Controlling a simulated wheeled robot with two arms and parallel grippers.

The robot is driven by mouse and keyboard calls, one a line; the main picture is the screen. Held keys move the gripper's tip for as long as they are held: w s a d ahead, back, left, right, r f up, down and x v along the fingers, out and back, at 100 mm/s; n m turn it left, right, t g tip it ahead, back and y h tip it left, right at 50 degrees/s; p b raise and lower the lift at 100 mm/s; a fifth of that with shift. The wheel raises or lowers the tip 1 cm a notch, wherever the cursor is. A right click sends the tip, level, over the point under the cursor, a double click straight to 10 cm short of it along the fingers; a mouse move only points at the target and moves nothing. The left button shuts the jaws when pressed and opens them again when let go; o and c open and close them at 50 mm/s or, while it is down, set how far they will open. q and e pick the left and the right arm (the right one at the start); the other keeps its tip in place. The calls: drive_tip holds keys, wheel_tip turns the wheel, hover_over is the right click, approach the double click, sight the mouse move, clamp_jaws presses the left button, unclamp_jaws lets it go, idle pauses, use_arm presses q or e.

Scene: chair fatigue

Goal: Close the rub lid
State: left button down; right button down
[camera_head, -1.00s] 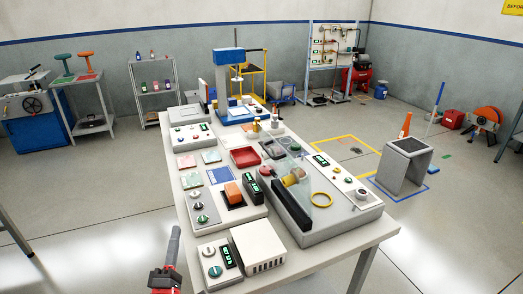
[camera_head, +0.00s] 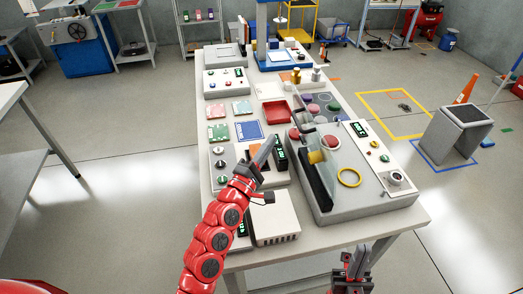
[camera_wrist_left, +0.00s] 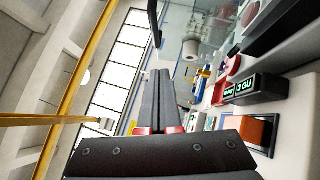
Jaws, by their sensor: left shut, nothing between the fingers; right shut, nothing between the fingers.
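The rub lid (camera_head: 325,146) is a clear panel standing raised, slightly tilted, on the grey rub tester (camera_head: 345,205) at the right of the bench. A black bar (camera_head: 316,181) runs along its lower left side. My left gripper (camera_head: 267,148) is shut and empty, pointing up over the bench to the left of the lid, apart from it in the head view. Its dark fingers (camera_wrist_left: 158,97) fill the middle of the left wrist view, with clear panelling behind at upper right. My right gripper (camera_head: 357,262) is shut and empty, low in front of the bench's near edge.
A small black display unit (camera_head: 279,153) and an orange block stand close to my left gripper. A white box (camera_head: 275,219) sits at the near edge. A yellow ring (camera_head: 349,177) lies right of the lid. A red tray (camera_head: 277,112) lies behind.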

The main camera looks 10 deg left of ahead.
use_arm(q)
drive_tip(key=w+d+p, duration=0.1)
drive_tip(key=w+d+r+p, duration=0.1)
drive_tip(key=d, duration=0.1)
drive_tip(key=w+d+r+p, duration=0.1)
drive_tip(key=shift+d+r, duration=0.1)
drive_tip(key=shift+d, duration=0.1)
drive_tip(key=shift+r, duration=0.1)
